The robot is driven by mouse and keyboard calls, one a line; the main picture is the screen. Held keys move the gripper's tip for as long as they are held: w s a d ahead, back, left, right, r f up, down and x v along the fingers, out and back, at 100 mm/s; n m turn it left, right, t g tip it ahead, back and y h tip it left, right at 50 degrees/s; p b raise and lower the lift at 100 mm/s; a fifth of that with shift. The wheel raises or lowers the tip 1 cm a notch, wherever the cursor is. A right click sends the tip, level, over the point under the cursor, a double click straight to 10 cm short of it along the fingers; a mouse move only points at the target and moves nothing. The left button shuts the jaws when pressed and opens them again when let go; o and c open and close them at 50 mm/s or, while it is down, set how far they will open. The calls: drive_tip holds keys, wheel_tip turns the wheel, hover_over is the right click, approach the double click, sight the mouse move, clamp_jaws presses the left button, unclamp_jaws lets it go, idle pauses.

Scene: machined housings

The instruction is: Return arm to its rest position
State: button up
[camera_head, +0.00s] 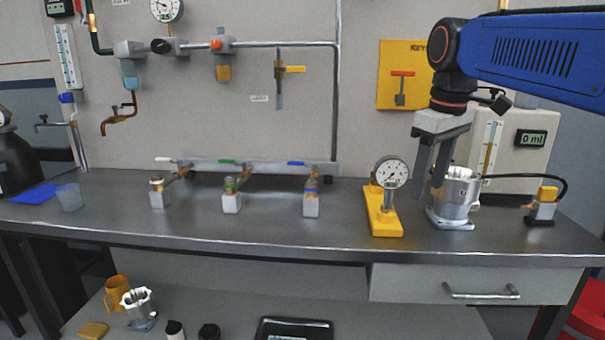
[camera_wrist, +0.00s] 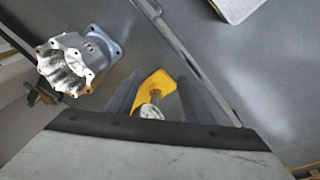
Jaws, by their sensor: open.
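My gripper (camera_head: 430,190) points down above the bench, just left of a silver machined housing (camera_head: 458,203) in the head view. Its two grey fingers are apart, with nothing held between them. The arm's blue link reaches in from the upper right. The housing stands upright on its base flange on the bench top. In the wrist view the housing (camera_wrist: 75,62) lies to the upper left, outside the fingers. A yellow gauge stand (camera_head: 381,212) is left of the gripper; part of the yellow stand (camera_wrist: 158,83) shows between the fingers in the wrist view.
The bench (camera_head: 275,235) is clear at its front middle. Several valves stand under a wall manifold (camera_head: 250,167). A cabled sensor block (camera_head: 541,210) is at right.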

drive_tip(key=s+d+f+m+t, duration=0.1)
drive_tip(key=s+f+m, duration=0.2)
drive_tip(key=s+f, duration=0.6)
drive_tip(key=s+d+f+m+t, duration=0.2)
drive_tip(key=s+f, duration=0.8)
drive_tip(key=f, duration=0.6)
drive_tip(key=shift+s+d+f+m, duration=0.15)
drive_tip(key=shift+f+m, duration=0.2)
drive_tip(key=shift+m, duration=0.55)
